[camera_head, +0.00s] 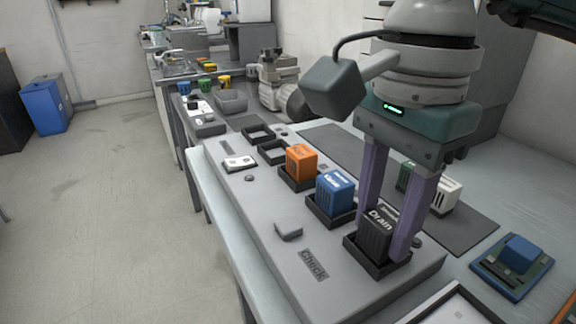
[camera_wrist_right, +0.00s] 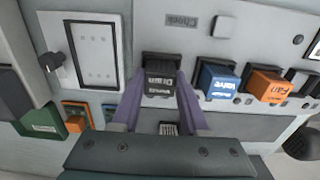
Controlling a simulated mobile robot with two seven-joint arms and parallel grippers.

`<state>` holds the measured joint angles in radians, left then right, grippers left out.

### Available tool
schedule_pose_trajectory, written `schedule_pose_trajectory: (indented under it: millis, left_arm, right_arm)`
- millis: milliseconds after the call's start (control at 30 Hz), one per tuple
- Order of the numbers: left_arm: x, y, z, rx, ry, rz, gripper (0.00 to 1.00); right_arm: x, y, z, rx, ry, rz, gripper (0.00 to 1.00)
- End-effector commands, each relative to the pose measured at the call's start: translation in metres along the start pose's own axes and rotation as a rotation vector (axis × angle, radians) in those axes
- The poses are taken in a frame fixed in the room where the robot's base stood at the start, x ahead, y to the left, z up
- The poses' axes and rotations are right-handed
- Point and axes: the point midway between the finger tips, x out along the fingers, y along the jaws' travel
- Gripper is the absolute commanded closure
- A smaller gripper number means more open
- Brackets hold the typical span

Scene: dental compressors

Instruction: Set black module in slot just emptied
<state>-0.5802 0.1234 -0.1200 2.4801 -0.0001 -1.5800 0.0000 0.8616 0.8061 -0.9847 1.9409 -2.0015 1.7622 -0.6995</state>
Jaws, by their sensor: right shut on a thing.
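The black module (camera_head: 377,234), lettered "Drain", stands upright in the nearest slot (camera_head: 400,268) of the grey panel, beside the blue "Valve" module. My right gripper (camera_head: 388,243) has its purple fingers down on both sides of the black module and is shut on it. In the right wrist view the black module (camera_wrist_right: 161,80) sits between the fingertips at the dark slot. Whether it is fully seated is hard to tell. My left gripper is not in view.
The blue module (camera_head: 335,190) and orange module (camera_head: 301,162) stand in neighbouring slots. Two empty black slots (camera_head: 271,152) lie farther back. Green and white modules rest on a dark mat (camera_head: 470,222) behind my fingers. A blue part on a green board (camera_head: 515,262) lies right.

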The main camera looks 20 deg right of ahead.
Motion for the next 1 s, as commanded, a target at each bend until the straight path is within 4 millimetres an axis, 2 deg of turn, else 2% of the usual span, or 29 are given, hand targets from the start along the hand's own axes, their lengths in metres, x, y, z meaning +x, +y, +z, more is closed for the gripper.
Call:
schedule_pose_trajectory:
  millis: [767, 800, 1000]
  left_arm:
    - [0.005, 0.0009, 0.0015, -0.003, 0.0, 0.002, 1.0]
    - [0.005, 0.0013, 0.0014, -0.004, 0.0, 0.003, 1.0]
    - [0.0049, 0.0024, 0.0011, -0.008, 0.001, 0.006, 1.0]
  right_arm:
    - [0.0033, -0.0001, -0.0001, 0.0, 0.0, 0.0, 1.0]
    - [0.0033, -0.0001, -0.0001, 0.0, 0.0, 0.0, 0.54]
    - [0.0033, -0.0001, -0.0001, 0.0, 0.0, 0.0, 0.31]
